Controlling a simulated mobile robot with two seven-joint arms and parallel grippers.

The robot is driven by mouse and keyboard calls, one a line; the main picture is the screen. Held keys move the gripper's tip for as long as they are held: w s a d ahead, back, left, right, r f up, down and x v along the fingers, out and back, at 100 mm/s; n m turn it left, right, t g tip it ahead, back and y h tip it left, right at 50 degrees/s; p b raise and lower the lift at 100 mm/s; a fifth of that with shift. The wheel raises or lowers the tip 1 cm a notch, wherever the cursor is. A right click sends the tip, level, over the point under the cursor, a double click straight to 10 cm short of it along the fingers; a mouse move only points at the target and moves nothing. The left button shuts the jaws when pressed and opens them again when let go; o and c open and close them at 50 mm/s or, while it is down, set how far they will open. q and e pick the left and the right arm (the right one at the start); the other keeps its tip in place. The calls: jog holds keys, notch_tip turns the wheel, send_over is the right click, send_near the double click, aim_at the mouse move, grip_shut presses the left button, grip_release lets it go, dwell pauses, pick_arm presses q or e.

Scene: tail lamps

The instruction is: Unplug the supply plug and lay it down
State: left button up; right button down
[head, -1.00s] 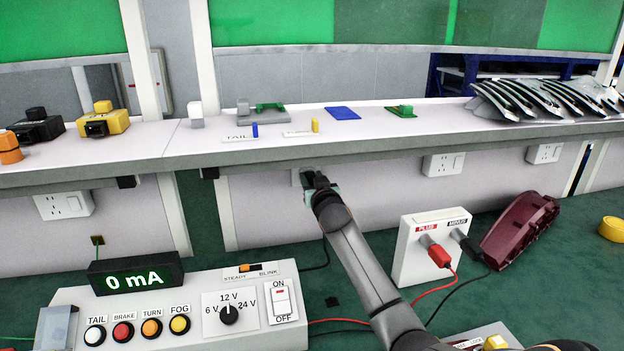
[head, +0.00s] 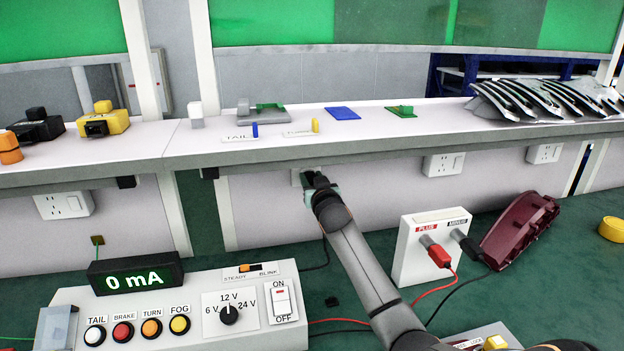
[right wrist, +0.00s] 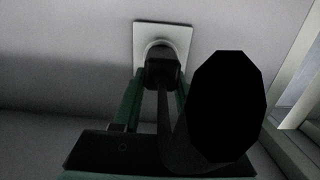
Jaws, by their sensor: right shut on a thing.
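The supply plug (right wrist: 161,70) is a dark plug at a pale square wall socket (right wrist: 178,38) in the right wrist view. My right gripper (right wrist: 158,82) is shut on the plug, with a green finger on each side of it. In the head view my right gripper (head: 313,188) reaches the wall under the shelf and hides most of the plug and socket (head: 296,178). I cannot tell whether the plug is fully seated. A dark cable (head: 326,256) hangs below the gripper. My left gripper is not in view.
A control box (head: 185,310) with a display reading 0 mA stands at the front left. A white PLUS/MINUS terminal box (head: 405,262) and a dark red lamp (head: 520,230) stand right of my arm. The shelf (head: 360,145) overhangs the socket.

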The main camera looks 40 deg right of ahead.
jog(key=shift+s+a, duration=0.1)
jog(key=shift+s, duration=0.05)
jog(key=shift+p+v, duration=1)
jog(key=shift+v, duration=0.2)
jog(key=shift+s, duration=0.15)
jog(key=shift+p+v, duration=0.7)
jog(key=shift+v, duration=0.35)
jog(key=shift+a+f, duration=0.1)
jog(key=shift+f, duration=0.05)
